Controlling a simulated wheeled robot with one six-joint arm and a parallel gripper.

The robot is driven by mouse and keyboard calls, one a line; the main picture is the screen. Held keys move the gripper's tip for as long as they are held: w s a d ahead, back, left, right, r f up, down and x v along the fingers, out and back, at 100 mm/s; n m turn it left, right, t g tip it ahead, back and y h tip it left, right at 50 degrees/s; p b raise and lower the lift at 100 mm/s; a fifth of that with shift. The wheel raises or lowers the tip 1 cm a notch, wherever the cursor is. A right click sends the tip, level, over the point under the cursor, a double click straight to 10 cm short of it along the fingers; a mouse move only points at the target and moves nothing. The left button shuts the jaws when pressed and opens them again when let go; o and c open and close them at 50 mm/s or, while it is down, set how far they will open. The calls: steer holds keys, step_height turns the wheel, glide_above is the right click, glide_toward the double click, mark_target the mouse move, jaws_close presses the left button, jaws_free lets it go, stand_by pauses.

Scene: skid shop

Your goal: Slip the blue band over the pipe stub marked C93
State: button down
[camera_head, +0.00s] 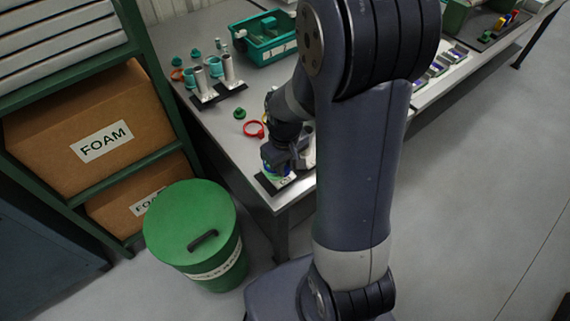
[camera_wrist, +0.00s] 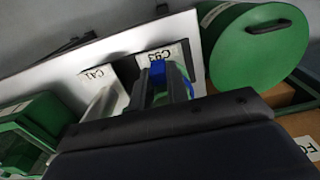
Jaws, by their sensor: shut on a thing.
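My gripper (camera_wrist: 168,84) is shut on the blue band (camera_wrist: 158,71), low over the near corner of the workbench. In the head view my gripper (camera_head: 277,160) is partly hidden by my arm, and only small bits of blue show there. The label C93 (camera_wrist: 164,54) lies just beyond the fingertips on a dark base plate. The C93 stub is mostly hidden behind my fingers, so I cannot tell whether the band is around it or above it. A pale pipe stub (camera_wrist: 100,104) stands beside the label C41 (camera_wrist: 97,74). Some green shows by the fingers.
A red ring (camera_head: 253,129) and a green knob-like piece (camera_head: 239,113) lie on the workbench (camera_head: 215,118). Further back are stubs on a dark plate (camera_head: 218,95) and a teal bin (camera_head: 262,45). A green lidded drum (camera_head: 195,225) stands on the floor by the bench corner.

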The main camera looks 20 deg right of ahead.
steer(key=shift+f, duration=0.15)
steer(key=shift+f+b, duration=0.35)
steer(key=shift+b, duration=0.05)
steer(key=shift+f, duration=0.3)
stand_by(0.5)
steer(key=c, duration=1.3)
jaws_free()
steer(key=shift+o, duration=0.3)
steer(key=o, duration=0.3)
steer(key=shift+o, duration=0.2)
steer(key=shift+r, duration=0.15)
